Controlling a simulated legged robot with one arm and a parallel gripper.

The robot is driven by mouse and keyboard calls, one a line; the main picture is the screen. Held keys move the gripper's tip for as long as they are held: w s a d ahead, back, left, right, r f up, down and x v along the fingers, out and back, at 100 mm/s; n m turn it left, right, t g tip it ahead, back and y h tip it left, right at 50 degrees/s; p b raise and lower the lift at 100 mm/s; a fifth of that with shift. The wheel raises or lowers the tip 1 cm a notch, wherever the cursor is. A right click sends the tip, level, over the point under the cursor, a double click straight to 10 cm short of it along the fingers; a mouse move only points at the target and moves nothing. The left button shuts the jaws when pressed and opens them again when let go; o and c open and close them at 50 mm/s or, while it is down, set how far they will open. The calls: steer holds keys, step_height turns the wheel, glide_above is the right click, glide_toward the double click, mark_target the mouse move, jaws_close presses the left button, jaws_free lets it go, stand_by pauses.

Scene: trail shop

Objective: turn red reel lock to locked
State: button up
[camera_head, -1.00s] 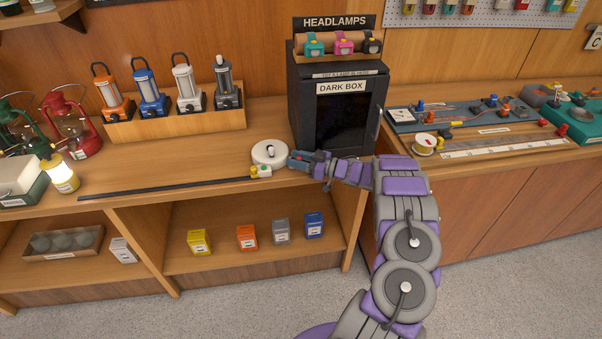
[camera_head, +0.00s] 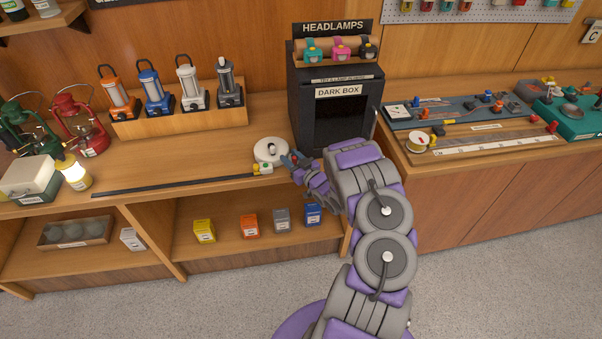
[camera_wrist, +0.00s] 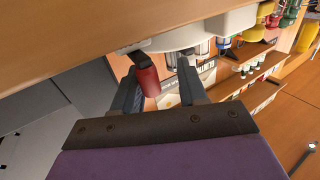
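A white round reel (camera_head: 268,149) sits at the front edge of the wooden counter, with a long dark strip (camera_head: 175,186) running left from it. The red reel lock (camera_wrist: 147,80) shows in the wrist view as a red lever on a dark base beneath the white reel (camera_wrist: 205,32). My gripper (camera_head: 291,160) is at the right side of the reel. In the wrist view my gripper (camera_wrist: 160,75) is open, its dark fingers either side of the red lock. The lock is close to the left finger, with a gap to the right finger. In the head view the lock is mostly hidden by my gripper.
The black dark box (camera_head: 306,115) stands just behind and right of the reel. Lanterns in a wooden stand (camera_head: 180,122) are at the back left. A lower shelf (camera_head: 190,258) holds small coloured boxes.

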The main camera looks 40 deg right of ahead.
steer(key=shift+w+a+r+m+h+p, duration=0.2)
steer(key=shift+m+h+p, duration=0.1)
steer(key=shift+h+p, duration=0.15)
steer(key=s+a, duration=0.1)
steer(key=s, duration=1.6)
steer(key=w+d+r+n+g+h+b, duration=0.2)
steer(key=w+d+r+g+h, duration=0.1)
steer(key=d+g, duration=0.3)
steer(key=a+r+m+g+h, duration=0.1)
steer(key=a+r+g, duration=0.25)
steer(key=r, duration=0.35)
steer(key=s+a+r+m+g, duration=0.1)
steer(key=s+a+r, duration=0.3)
steer(key=a, duration=0.4)
steer(key=s+a+r+m+g+y+b, duration=0.1)
steer(key=s+a+r+g, duration=0.3)
steer(key=a, duration=0.4)
steer(key=shift+s+a+r+g, duration=0.15)
steer(key=shift+s+a+g, duration=0.2)
steer(key=shift+s, duration=0.1)
